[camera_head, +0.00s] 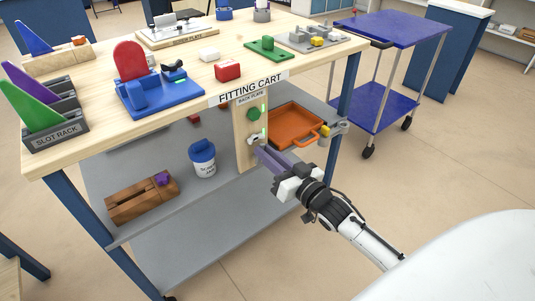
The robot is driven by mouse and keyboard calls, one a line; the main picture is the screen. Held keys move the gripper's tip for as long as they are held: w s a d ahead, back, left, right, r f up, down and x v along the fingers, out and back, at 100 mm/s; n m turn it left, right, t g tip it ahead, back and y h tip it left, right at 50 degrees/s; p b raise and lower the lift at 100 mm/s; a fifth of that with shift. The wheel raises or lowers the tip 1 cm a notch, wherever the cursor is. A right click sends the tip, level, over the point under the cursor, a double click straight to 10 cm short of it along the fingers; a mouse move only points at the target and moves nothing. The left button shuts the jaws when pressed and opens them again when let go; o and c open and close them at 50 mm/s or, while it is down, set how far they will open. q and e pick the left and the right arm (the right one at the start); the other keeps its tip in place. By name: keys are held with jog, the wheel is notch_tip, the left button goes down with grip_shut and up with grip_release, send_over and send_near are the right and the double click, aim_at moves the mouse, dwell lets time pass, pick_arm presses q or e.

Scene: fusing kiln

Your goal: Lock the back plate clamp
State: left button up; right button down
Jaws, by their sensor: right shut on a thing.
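The back plate (243,115) is an upright wooden panel below the cart's top, with a small "BACK PLATE" label above it. It carries a green disc (253,114) and bright green strips. A small grey and white clamp (253,140) sits low on it. My right gripper (272,165) is in front of the plate's lower right, shut on a purple bar-like piece (268,158). The bar's upper end reaches close to the clamp; I cannot tell whether it is the clamp's handle or a separate piece. My left gripper is out of view.
A blue-lidded jar (203,160) and a wooden box (141,199) stand left. The cart's top (108,75) overhangs. A blue trolley (391,31) stands at the right.

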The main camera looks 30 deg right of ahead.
jog(key=n+p, duration=0.1)
jog(key=a+n+p, duration=0.1)
jog(key=n, duration=0.1)
jog(key=c, duration=1.7)
grip_release()
jog(key=shift+s, duration=0.1)
pick_arm(q)
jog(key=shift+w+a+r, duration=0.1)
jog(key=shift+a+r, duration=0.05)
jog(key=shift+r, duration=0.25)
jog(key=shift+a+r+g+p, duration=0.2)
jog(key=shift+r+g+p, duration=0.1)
jog(key=shift+p, duration=0.75)
pick_arm(e)
jog(key=s, duration=1)
jog(key=shift+s+d+r, duration=0.1)
jog(key=shift+s+d, duration=0.05)
jog(key=shift+d, duration=0.25)
